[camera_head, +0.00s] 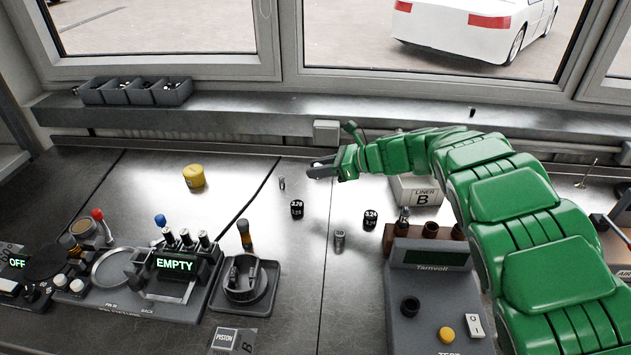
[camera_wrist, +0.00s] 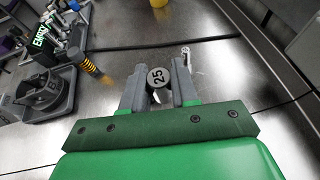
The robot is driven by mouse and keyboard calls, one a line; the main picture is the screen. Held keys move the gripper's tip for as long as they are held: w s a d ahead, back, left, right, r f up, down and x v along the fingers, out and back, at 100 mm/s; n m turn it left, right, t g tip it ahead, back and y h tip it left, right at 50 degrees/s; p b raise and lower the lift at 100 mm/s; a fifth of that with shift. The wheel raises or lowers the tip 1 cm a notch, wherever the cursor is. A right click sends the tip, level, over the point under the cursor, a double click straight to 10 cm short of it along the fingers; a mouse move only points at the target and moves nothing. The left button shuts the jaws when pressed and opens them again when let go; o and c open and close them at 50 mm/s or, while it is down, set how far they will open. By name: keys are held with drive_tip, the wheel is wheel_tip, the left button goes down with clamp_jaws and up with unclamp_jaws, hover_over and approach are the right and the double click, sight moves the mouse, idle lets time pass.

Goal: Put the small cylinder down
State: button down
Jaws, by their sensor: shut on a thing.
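The small cylinder (camera_wrist: 157,77) has a grey end face marked 25. It sits between the two grey fingers of my gripper (camera_wrist: 158,84), which is shut on it. In the head view my gripper (camera_head: 320,167) reaches left over the back of the metal bench, and the cylinder is mostly hidden by the fingers. I cannot tell exactly how high it is above the bench top (camera_head: 290,240). A small silver piece (camera_head: 282,183) stands on the bench to the left of my gripper. Another small grey cylinder (camera_head: 339,239) stands nearer the front.
Black cylinders marked 3.28 (camera_head: 297,209) and 3.24 (camera_head: 370,218) stand nearby. A Liner B box (camera_head: 418,190) and the Tarnvolt tester (camera_head: 433,300) are on the right. A yellow cap (camera_head: 194,175), an EMPTY display (camera_head: 175,264) and a piston tray (camera_head: 246,286) are left. Bare bench lies between.

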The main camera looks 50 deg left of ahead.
drive_tip(key=shift+w+a+f, duration=0.65)
drive_tip(key=shift+a+f, duration=0.25)
drive_tip(key=shift+a, duration=0.2)
hover_over(316, 189)
drive_tip(key=shift+s+f, duration=0.2)
drive_tip(key=shift+f, duration=2.25)
drive_tip(key=shift+w+f, duration=0.1)
drive_tip(key=shift+f, duration=1.45)
drive_tip(key=c, duration=0.8)
unclamp_jaws()
drive_tip(key=shift+f, duration=0.1)
drive_tip(key=shift+c, duration=0.2)
drive_tip(key=shift+w+d, duration=0.1)
drive_tip(key=v, duration=1.1)
drive_tip(key=shift+w+d+r, duration=0.2)
drive_tip(key=shift+d, duration=0.1)
